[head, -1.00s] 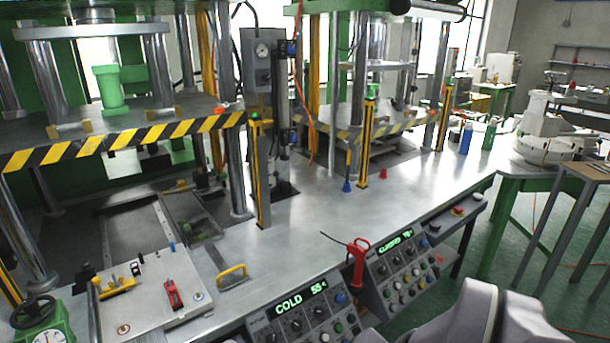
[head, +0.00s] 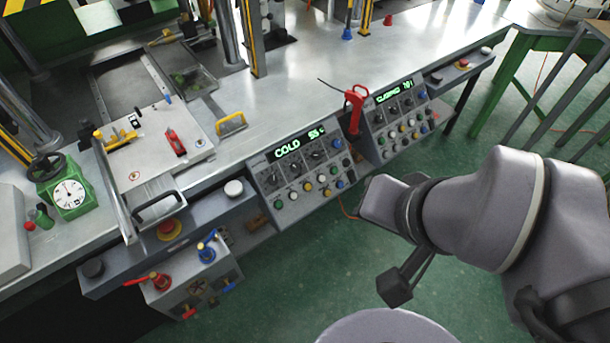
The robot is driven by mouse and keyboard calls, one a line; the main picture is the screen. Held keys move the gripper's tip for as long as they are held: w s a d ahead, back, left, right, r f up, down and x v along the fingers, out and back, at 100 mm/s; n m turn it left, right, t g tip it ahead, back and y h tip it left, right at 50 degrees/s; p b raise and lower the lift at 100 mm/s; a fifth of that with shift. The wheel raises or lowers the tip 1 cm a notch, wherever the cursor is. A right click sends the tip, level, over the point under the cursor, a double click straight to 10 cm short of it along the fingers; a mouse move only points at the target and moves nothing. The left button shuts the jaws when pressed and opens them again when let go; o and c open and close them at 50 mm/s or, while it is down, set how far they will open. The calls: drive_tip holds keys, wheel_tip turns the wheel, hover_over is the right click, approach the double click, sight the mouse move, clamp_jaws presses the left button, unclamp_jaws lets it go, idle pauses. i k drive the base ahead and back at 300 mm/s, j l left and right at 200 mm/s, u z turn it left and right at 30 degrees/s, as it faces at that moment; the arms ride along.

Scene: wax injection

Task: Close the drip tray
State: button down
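The drip tray looks to be the shallow grey metal tray (head: 193,82) set in the bench top, with a yellow handle (head: 231,124) on its front plate. It lies beside the white mould plate and appears drawn out toward the front of the bench. Some dark residue shows inside it. My arm comes in from the right over the floor, well apart from the tray. Dark parts at its end (head: 397,285) hang low in front of the control panels. I cannot make out two fingertips or anything held.
A white plate (head: 150,165) with yellow and red clamps lies left of the tray. A red-handled tool (head: 355,110) stands between two control panels (head: 300,165). A green gauge (head: 68,192) and valves (head: 160,280) are at left.

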sight(200, 82)
drive_tip(key=i+j+u, duration=0.45)
drive_tip(key=i+j, duration=0.3)
drive_tip(key=i, duration=0.1)
